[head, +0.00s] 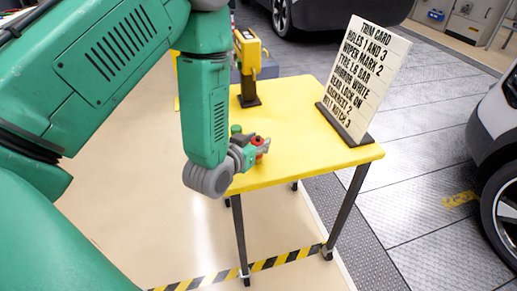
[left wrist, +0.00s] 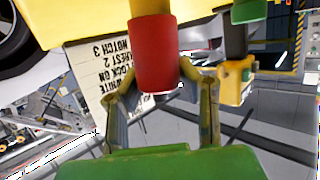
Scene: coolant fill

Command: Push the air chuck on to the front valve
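My left gripper (head: 252,150) is at the front left corner of the yellow table (head: 310,155) in the head view. A red cylinder (left wrist: 156,55) on a tan stem is between the finger ends in the left wrist view (left wrist: 160,100). It also shows as a small red piece (head: 261,141) at the fingers in the head view. I cannot tell whether the fingers press on it, or whether it is the air chuck. The car's front wheel (head: 503,215) is at the right edge. Its valve cannot be made out. My right gripper is not in view.
A green knob (head: 236,129) is just beyond the gripper. A yellow device (head: 249,55) on a dark stand is at the table's back. A lettered card (head: 366,75) stands on the right side. The plated floor (head: 430,160) between table and car is clear.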

